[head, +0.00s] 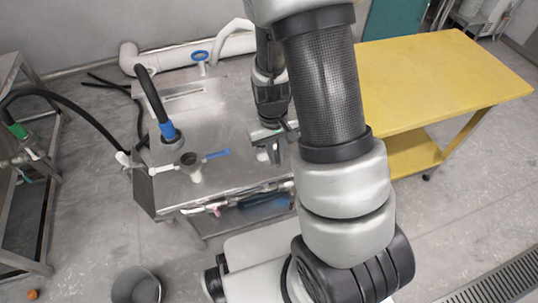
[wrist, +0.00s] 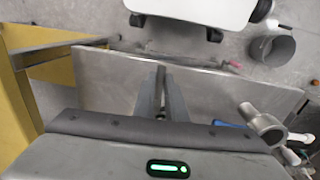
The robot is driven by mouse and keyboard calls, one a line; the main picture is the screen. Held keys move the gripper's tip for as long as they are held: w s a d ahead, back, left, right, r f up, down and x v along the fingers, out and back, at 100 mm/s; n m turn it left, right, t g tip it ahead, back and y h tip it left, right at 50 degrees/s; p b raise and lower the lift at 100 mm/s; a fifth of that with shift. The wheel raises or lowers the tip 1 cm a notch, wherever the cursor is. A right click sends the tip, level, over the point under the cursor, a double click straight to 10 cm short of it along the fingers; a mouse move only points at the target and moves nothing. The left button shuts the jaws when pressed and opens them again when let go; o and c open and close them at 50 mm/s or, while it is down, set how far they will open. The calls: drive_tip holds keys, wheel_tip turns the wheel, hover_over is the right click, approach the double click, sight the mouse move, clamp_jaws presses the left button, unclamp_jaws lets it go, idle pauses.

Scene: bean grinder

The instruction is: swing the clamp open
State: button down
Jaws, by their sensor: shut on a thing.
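My gripper (head: 268,152) is above the right part of the steel table. In the wrist view its two fingers (wrist: 160,100) are close together on a small, thin piece (wrist: 160,80) that I cannot identify. A grey metal fitting (head: 188,162) with a blue handle (head: 216,154) stands on the table, left of my gripper and apart from it. In the wrist view the fitting (wrist: 262,124) is at the lower right, with the blue handle (wrist: 226,124) partly hidden by my gripper body. I cannot make out the clamp clearly or tell whether it is open.
A black hose with a blue collar (head: 167,131) rises behind the fitting. The steel table (head: 228,112) has bare room around my gripper. A yellow table (head: 430,75) stands at the right. A grey bin (head: 137,286) is on the floor at the front left.

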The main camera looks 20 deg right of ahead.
drive_tip(key=w+d+n+p, duration=0.7)
drive_tip(key=w+d+n, duration=0.3)
drive_tip(key=d+n, duration=0.5)
drive_tip(key=shift+w+n+t+y, duration=0.4)
drive_tip(key=shift+n, duration=0.5)
idle(0.8)
drive_tip(key=shift+w, duration=0.15)
idle(0.3)
drive_tip(key=c, duration=1.8)
unclamp_jaws()
drive_tip(key=shift+r, duration=0.1)
